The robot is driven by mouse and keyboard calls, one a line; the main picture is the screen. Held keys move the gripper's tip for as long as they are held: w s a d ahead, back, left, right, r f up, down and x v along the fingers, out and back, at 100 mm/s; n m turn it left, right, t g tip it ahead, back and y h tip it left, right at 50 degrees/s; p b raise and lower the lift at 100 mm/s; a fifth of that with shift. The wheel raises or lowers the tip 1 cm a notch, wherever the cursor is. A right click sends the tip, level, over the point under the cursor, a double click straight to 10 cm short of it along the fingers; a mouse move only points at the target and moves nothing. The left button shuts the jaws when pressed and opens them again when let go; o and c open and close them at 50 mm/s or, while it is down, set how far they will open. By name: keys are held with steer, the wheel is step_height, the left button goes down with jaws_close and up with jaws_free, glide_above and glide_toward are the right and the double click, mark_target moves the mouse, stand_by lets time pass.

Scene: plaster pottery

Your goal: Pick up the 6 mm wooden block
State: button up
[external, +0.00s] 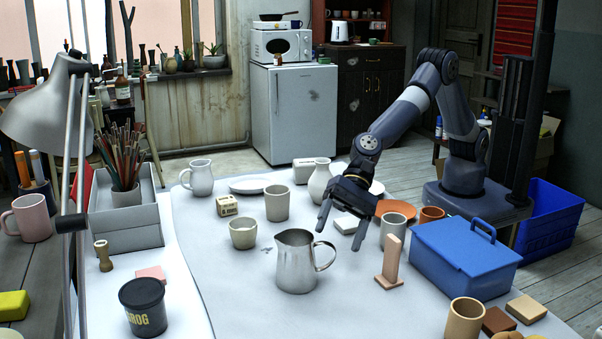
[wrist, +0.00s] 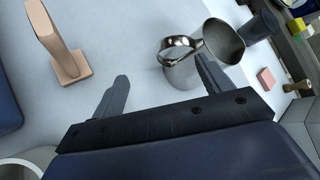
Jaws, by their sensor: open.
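My gripper (external: 340,238) is open and empty, pointing down above the table, behind and right of the steel pitcher. Its two fingers also show apart in the wrist view (wrist: 162,72). A small light wooden block (external: 227,205) with dark markings lies at the back left of the table, well left of my gripper; the markings are too small to read. A pale wooden upright on a flat foot (external: 393,260) stands right of my gripper, and shows at the upper left of the wrist view (wrist: 58,42). I cannot tell which piece is the 6 mm one.
The steel pitcher (external: 296,265) stands close to my fingers; in the wrist view its handle (wrist: 180,45) is near the right finger. Cups (external: 277,203) stand behind. A blue toolbox (external: 464,258) is at right, with a tan block (external: 526,308) in front.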

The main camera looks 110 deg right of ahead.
step_height(320, 180, up, 11)
steer(key=w+d+n+t+h+b, duration=0.3)
steer(key=d+n, duration=0.7)
steer(key=d, duration=0.8)
steer(key=w+d+n+t+h+b, duration=0.2)
steer(key=d+n+b, duration=0.3)
steer(key=d+n, duration=0.95)
steer(key=m, duration=0.4)
glide_toward(229, 198)
steer(key=shift+v, duration=1.1)
steer(key=shift+w+a, duration=0.15)
steer(key=shift+w, duration=0.1)
steer(key=shift+p+x, duration=2)
steer(key=shift+x, duration=3.15)
steer(key=shift+f, duration=0.15)
steer(key=shift+c, duration=0.2)
steer(key=c, duration=1.1)
